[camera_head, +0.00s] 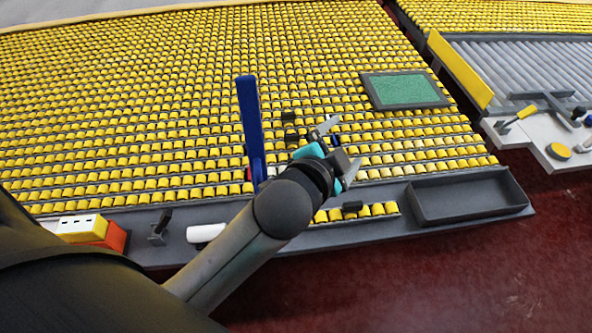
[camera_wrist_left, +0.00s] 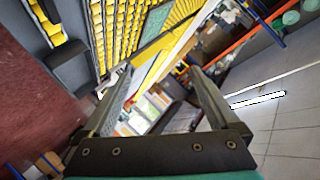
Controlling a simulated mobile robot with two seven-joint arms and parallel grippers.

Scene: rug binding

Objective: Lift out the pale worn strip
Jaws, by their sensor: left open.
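My left gripper (camera_head: 338,148) is above the front part of the bed of yellow blocks (camera_head: 180,90), near its right side. Its two fingers are spread apart with nothing between them. In the left wrist view the open fingers (camera_wrist_left: 163,92) frame only distant background, with yellow rows at the upper left. I cannot pick out the pale worn strip with certainty; my arm hides part of the bed's front. My right gripper is in neither view.
A blue upright bar (camera_head: 250,125) stands left of the gripper. A dark grey tray (camera_head: 472,217), empty, sits at the front right. A green panel in a dark frame (camera_head: 366,92) lies behind the gripper. A white roll (camera_head: 205,233) and orange-yellow box (camera_head: 88,231) are at the front left.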

